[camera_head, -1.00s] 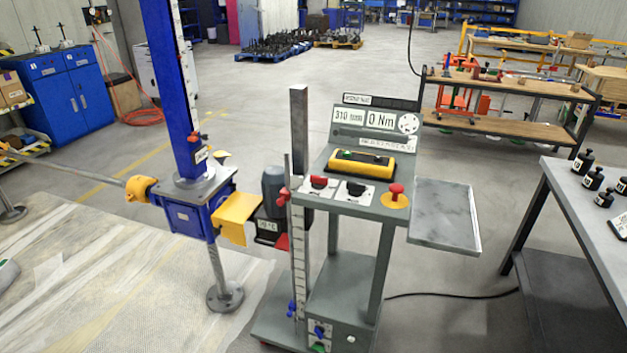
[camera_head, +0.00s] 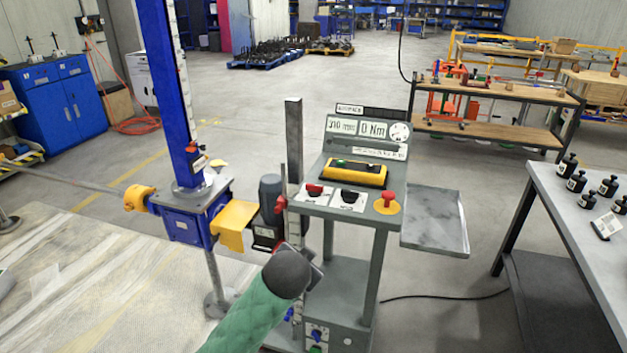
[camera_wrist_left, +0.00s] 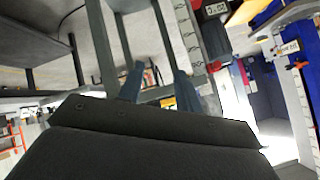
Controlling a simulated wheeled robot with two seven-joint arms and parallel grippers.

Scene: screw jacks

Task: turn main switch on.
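The grey control stand carries a sloped panel with a red-handled switch (camera_head: 315,189), a black switch (camera_head: 348,196) and a red mushroom button (camera_head: 388,198) on a yellow disc. Their labels are too small to read, so I cannot tell which one is the main switch. Blue and green knobs (camera_head: 316,334) sit on a low box at the stand's foot. My left gripper, on the green arm, is in front of the stand, below the panel. In the left wrist view its two fingers (camera_wrist_left: 159,78) are apart with nothing between them. My right gripper is not visible.
A blue screw jack (camera_head: 184,222) stands left of the stand, with a yellow guard between them. A grey tray (camera_head: 436,228) juts from the stand's right side. A table (camera_head: 560,190) with black weights is at the right. A yellow-black handset (camera_head: 354,172) lies above the switches.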

